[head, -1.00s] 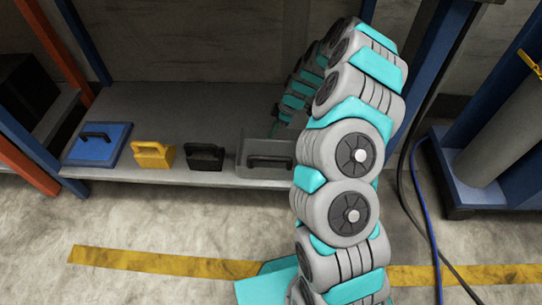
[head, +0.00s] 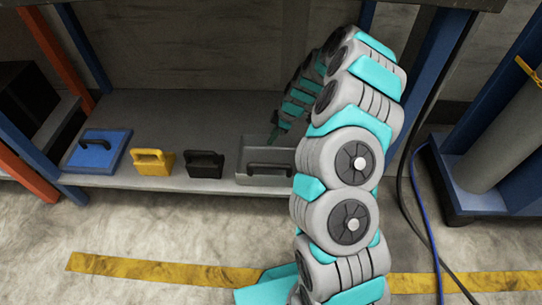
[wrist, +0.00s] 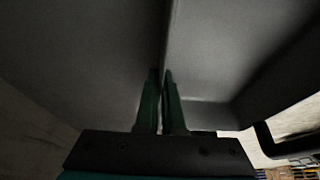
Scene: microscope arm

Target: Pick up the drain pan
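The drain pan (head: 248,155) is a grey, shallow open tray with a dark handle across its front. It rests on the low shelf, at the right end of the row, partly behind my arm. My gripper (head: 274,138) reaches down from behind to the far part of the pan; its tips are small and dark there. In the wrist view, the two green fingers of my gripper (wrist: 162,85) are close together, one on each side of the pan's thin wall (wrist: 166,35). The pan's grey surfaces fill most of that view.
Blue posts frame the shelf. Cables (head: 408,190) hang at right.

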